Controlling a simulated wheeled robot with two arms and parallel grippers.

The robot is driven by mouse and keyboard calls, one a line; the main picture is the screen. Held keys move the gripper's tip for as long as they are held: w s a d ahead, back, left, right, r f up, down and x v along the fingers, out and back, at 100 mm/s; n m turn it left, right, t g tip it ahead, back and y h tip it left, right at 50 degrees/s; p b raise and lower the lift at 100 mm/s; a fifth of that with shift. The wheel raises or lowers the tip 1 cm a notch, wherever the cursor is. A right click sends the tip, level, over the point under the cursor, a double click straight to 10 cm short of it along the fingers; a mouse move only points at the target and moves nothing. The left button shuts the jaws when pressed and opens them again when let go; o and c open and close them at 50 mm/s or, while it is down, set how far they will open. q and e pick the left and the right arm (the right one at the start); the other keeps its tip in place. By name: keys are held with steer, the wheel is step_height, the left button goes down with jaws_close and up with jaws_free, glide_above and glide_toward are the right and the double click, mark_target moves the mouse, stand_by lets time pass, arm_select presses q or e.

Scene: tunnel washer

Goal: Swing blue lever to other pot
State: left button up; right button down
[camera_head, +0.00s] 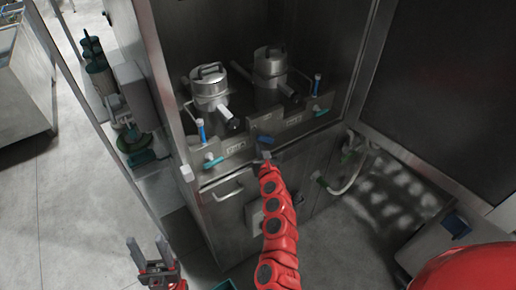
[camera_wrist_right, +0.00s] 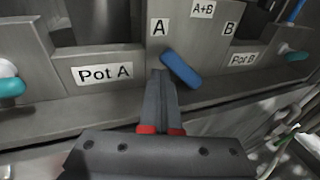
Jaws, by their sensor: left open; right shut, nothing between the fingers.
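The blue lever (camera_wrist_right: 180,70) is on the grey panel between the Pot A label (camera_wrist_right: 104,74) and the Pot B label (camera_wrist_right: 243,60). It is tilted, its upper end left under the letter A and its lower end right. It also shows, small and dark, in the head view (camera_head: 265,140). My right gripper (camera_wrist_right: 160,75) is shut and empty, its tips just left of the lever; I cannot tell whether they touch. In the head view my right gripper (camera_head: 264,155) is in front of the panel. My left gripper (camera_head: 150,255) is open and empty, low at left.
Two metal pots, left (camera_head: 209,88) and right (camera_head: 270,66), stand behind the panel in the cabinet. Teal valve handles, left (camera_head: 212,163) and right (camera_head: 321,113), stick out at the sides. A cabinet handle (camera_head: 228,191) is below. Floor at left is clear.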

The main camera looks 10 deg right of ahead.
steer(key=shift+w+d+r+p, duration=0.25)
steer(key=shift+d+r+p, duration=0.35)
steer(key=shift+r, duration=0.35)
stand_by(0.4)
steer(key=shift+w+d+r+p, duration=0.35)
steer(key=shift+d+r, duration=0.4)
steer(key=shift+d, duration=0.25)
steer(key=shift+w+d+r, duration=0.15)
steer(key=shift+w+d, duration=0.1)
steer(key=shift+d, duration=0.35)
steer(key=shift+w+d+r, duration=0.1)
steer(key=shift+w+d, duration=0.15)
steer(key=shift+d, duration=0.35)
stand_by(0.7)
steer(key=shift+w+d+f+b, duration=0.15)
steer(key=shift+w+d+b, duration=0.1)
steer(key=shift+d+b, duration=0.25)
steer(key=shift+w+d+f+b, duration=0.15)
steer(key=shift+w+d+b, duration=0.1)
steer(key=shift+d, duration=0.35)
stand_by(0.6)
steer(key=shift+d+f, duration=0.15)
stand_by(0.3)
steer(key=shift+r+p, duration=0.35)
steer(key=shift+r, duration=0.05)
